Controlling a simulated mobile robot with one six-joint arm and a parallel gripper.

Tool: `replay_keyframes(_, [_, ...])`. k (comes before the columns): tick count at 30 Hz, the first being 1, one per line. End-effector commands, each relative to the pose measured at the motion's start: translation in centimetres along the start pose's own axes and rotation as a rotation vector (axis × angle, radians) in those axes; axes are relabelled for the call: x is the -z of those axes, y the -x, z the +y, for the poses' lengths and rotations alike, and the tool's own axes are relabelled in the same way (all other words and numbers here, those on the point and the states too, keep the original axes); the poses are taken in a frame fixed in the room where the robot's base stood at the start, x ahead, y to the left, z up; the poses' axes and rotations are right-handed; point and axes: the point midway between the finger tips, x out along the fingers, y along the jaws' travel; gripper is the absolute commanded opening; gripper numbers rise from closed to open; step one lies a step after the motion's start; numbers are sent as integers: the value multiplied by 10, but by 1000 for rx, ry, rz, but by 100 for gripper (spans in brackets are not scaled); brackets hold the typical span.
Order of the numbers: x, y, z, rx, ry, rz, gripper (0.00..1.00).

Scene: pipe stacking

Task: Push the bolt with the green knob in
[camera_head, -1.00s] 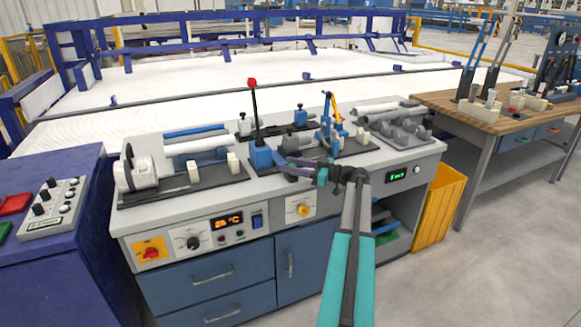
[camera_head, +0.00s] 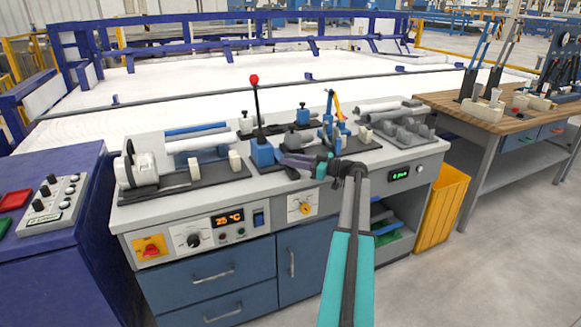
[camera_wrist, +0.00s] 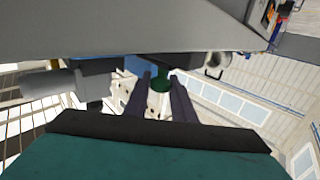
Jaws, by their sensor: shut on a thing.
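The green knob (camera_wrist: 160,82) shows in the wrist view between the two dark fingers of my gripper (camera_wrist: 160,84). The fingers are shut on it, and blue and dark parts lie just beyond. The rest of the bolt is hidden, so I cannot tell how far in it sits. In the head view my gripper (camera_head: 291,163) reaches left over the bench's front edge, to the right of the blue block (camera_head: 262,153) with the upright lever. The knob cannot be made out there.
The red-topped lever (camera_head: 256,108) stands upright close left of my gripper. A small blue and orange arm (camera_head: 331,122) stands behind it. A yellow bin (camera_head: 440,210) stands beside the bench.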

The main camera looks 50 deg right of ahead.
Motion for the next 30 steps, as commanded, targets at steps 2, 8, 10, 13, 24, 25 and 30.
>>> replay_keyframes(2, [-1, -1, 5, -5, 2, -1, 0])
replay_keyframes(8, [1, -3, 6, -8, 1, 0, 0])
replay_keyframes(10, [1, -3, 6, -8, 1, 0, 0])
replay_keyframes(13, [2, -3, 6, -8, 2, 1, 30])
replay_keyframes(24, [0, -2, 5, -5, 1, 0, 40])
replay_keyframes(25, [0, -2, 4, -4, 1, 0, 40])
replay_keyframes(30, [0, 6, 4, -4, 1, 0, 40])
